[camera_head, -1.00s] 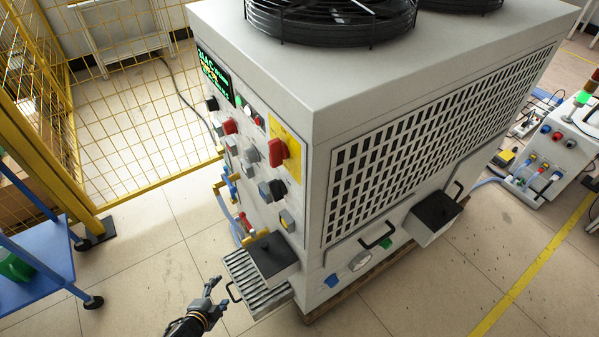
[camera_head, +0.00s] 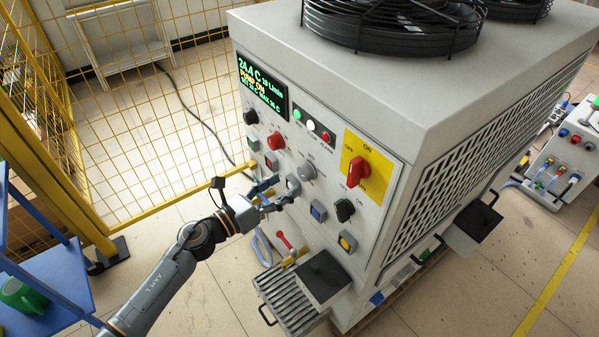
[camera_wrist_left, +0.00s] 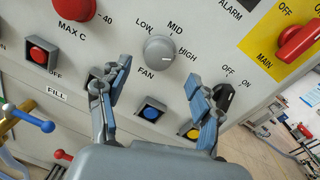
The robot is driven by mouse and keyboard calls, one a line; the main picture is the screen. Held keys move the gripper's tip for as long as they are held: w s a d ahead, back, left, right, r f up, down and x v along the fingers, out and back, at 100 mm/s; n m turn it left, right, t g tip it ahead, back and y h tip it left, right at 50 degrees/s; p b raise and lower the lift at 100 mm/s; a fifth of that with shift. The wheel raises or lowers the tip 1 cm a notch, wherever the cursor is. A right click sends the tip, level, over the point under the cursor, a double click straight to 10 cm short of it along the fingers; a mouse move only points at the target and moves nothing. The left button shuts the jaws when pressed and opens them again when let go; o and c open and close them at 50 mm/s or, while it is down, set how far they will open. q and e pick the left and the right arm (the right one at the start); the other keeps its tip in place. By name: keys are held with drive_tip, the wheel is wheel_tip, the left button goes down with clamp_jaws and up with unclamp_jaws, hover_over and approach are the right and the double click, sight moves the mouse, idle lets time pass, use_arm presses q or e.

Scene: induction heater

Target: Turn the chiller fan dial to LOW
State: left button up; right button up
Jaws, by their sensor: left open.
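The chiller fan dial (camera_wrist_left: 158,49) is a round grey knob on the white front panel, labelled LOW, MID, HIGH and FAN. It also shows in the head view (camera_head: 308,171), right of my gripper. In the wrist view the dial appears beyond and slightly above the gap between the fingertips. In the head view the left gripper (camera_head: 280,203) is close to the panel, at the lower left of the dial. My right gripper is not seen.
Near the dial are a red MAX C knob (camera_head: 276,141), a red main switch (camera_head: 358,171), a black knob (camera_head: 344,210) and a blue button (camera_head: 318,211). Below are a ribbed tray (camera_head: 284,298) and a dark-topped box. A yellow mesh fence stands left.

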sight(301, 175)
use_arm(q)
drive_tip(key=x, duration=0.4)
drive_tip(key=shift+w+d, duration=0.7)
drive_tip(key=shift+d, duration=0.05)
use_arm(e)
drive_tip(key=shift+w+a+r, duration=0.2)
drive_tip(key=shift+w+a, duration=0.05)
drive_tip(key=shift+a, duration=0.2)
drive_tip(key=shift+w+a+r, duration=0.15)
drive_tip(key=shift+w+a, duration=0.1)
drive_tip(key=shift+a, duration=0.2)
use_arm(q)
drive_tip(key=shift+c, duration=0.4)
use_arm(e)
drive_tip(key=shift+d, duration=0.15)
use_arm(q)
drive_tip(key=c, duration=1.1)
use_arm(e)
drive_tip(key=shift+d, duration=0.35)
